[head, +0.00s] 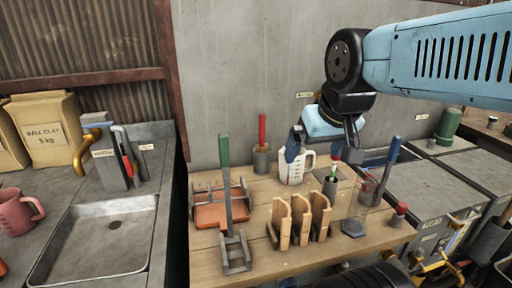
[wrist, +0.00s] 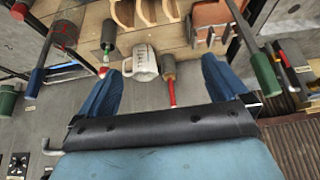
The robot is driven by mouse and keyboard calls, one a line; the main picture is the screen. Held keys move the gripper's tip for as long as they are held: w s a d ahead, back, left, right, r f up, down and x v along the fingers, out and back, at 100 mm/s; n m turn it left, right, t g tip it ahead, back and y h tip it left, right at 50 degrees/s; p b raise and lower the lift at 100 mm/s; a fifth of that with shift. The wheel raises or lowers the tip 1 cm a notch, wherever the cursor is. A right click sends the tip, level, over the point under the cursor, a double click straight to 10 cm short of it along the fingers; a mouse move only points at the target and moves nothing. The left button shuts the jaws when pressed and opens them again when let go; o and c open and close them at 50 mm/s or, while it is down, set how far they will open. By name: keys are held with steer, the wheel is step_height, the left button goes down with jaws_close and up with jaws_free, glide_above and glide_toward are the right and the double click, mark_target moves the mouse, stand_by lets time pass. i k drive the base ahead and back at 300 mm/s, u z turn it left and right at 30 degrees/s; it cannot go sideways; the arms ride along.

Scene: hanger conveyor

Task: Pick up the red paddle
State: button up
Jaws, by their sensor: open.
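The red paddle (head: 262,130) shows as a red upright handle in a grey cylindrical holder (head: 262,160) at the back of the wooden table, near the wall. In the wrist view the red handle (wrist: 172,92) lies between my two blue fingers, with its grey holder (wrist: 168,67) beyond. My gripper (head: 323,155) is open and empty. The lower end of the paddle is hidden in the holder.
A green-handled tool (head: 225,165) stands in a grey stand at the left. A blue-handled tool (head: 390,160) leans at the right. Wooden slotted holders (head: 300,222) stand at the front middle. The wall (head: 230,60) is close behind the red paddle.

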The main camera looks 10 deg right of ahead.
mark_target(261, 147)
steer(key=z, duration=0.1)
steer(key=k, duration=0.5)
steer(key=z, duration=1.35)
steer(key=k, duration=1.15)
steer(key=u, duration=1)
steer(key=i, duration=1)
steer(key=u, duration=0.05)
